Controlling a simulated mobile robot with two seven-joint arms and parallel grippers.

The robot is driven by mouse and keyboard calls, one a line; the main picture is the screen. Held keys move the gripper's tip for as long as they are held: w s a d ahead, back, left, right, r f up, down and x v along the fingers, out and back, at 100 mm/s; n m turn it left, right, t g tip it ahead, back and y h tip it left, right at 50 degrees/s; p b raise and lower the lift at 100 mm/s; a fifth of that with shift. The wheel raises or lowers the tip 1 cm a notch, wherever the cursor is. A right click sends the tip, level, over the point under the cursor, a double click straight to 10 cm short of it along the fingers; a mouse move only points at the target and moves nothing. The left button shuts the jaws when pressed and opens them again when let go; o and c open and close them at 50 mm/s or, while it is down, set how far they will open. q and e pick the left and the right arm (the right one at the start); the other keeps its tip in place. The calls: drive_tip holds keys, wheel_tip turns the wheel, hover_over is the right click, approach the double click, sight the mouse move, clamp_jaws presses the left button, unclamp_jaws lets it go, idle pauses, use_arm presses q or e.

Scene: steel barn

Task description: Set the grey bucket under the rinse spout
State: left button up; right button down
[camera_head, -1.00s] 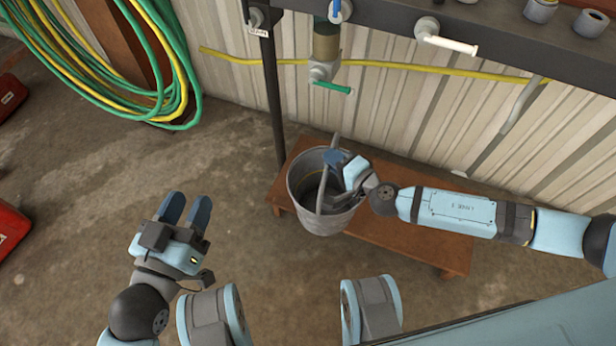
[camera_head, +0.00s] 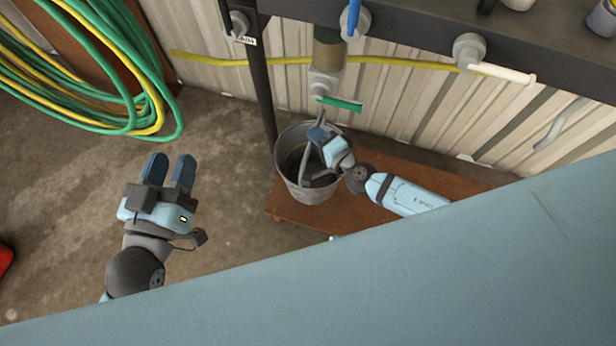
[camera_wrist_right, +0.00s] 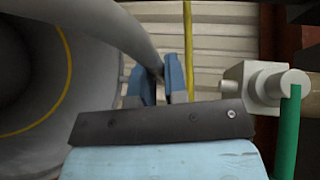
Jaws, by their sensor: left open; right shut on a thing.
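The grey bucket (camera_head: 312,194) is at the left end of a low wooden bench, close to the wall and just below the green-levered tap (camera_head: 338,104). My right gripper (camera_head: 317,134) is shut on the bucket's raised handle. In the right wrist view the handle (camera_wrist_right: 140,42) runs between the blue fingers (camera_wrist_right: 160,82), and the bucket's inside (camera_wrist_right: 75,70) fills the left. Whether the bucket touches the bench is unclear. The green-levered tap also shows in the right wrist view (camera_wrist_right: 262,88). A small label beside the left tap is unreadable. My left gripper (camera_head: 168,170) is open and empty over the floor.
The wooden bench (camera_head: 400,165) has bare top right of the bucket. A dark post (camera_head: 262,90) stands just left of the bucket. Blue-levered (camera_head: 352,18) and white-levered (camera_head: 490,68) taps project from the dark rail. Coiled hoses (camera_head: 90,70) hang at left.

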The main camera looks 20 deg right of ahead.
drive_tip(key=shift+w+f+b, duration=0.25)
drive_tip(key=shift+f+b, duration=0.2)
drive_tip(key=shift+f, duration=0.05)
use_arm(q)
wheel_tip(320, 180, down, 6)
drive_tip(key=d+m+g+h+b, duration=0.1)
drive_tip(key=d+g+b, duration=0.1)
drive_tip(key=b, duration=0.5)
use_arm(e)
wheel_tip(320, 180, down, 9)
use_arm(q)
drive_tip(key=shift+w+b, duration=0.1)
drive_tip(key=shift+b, duration=0.25)
use_arm(e)
drive_tip(key=shift+s, duration=0.1)
drive_tip(key=c, duration=1.1)
unclamp_jaws()
drive_tip(key=shift+f, duration=0.1)
drive_tip(key=shift+c, duration=0.2)
